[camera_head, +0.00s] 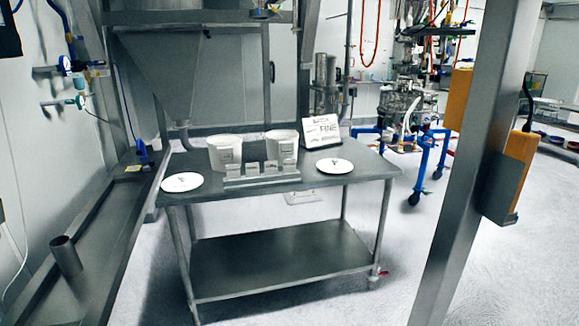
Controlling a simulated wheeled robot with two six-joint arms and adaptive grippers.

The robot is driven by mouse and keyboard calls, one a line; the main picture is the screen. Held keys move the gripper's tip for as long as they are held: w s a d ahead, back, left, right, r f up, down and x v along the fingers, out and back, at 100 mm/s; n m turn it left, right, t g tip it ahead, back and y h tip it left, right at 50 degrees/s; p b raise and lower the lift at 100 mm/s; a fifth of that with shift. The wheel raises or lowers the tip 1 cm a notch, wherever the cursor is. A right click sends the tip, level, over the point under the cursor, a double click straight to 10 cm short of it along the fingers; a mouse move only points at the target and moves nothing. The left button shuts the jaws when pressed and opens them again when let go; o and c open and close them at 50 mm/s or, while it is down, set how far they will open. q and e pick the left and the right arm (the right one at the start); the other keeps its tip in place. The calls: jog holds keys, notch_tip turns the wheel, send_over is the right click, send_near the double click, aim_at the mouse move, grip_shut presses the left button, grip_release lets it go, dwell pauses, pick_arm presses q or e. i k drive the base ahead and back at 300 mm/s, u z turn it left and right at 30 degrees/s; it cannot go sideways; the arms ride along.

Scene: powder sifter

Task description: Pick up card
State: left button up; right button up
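A white card reading "FINE" (322,131) stands tilted back at the rear right of a metal table (330,187). Several small pale cards or blocks (271,168) stand in a row in a grey holder (262,180) near the table's front edge; their markings are too small to read. Two white tubs with labels, a left tub (225,153) and a right tub (281,146), stand behind the holder. A white round disc (182,182) lies at the table's left, and another disc (335,166) lies at the right, each with a small dark mark. Neither of my grippers shows.
The table has a bare lower shelf (280,258). A large steel hopper (165,70) hangs behind it. A thick steel post (470,165) with an orange box (515,168) stands at the right front. A blue wheeled frame (425,165) stands behind right. Floor before the table is clear.

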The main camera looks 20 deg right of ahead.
aim_at(270, 166)
jog(key=z, duration=0.05)
jog(key=i, duration=0.7)
jog(key=z, duration=0.45)
jog(key=k, duration=0.65)
jog(key=u, duration=0.3)
jog(key=i, duration=2)
jog(key=z, duration=0.7)
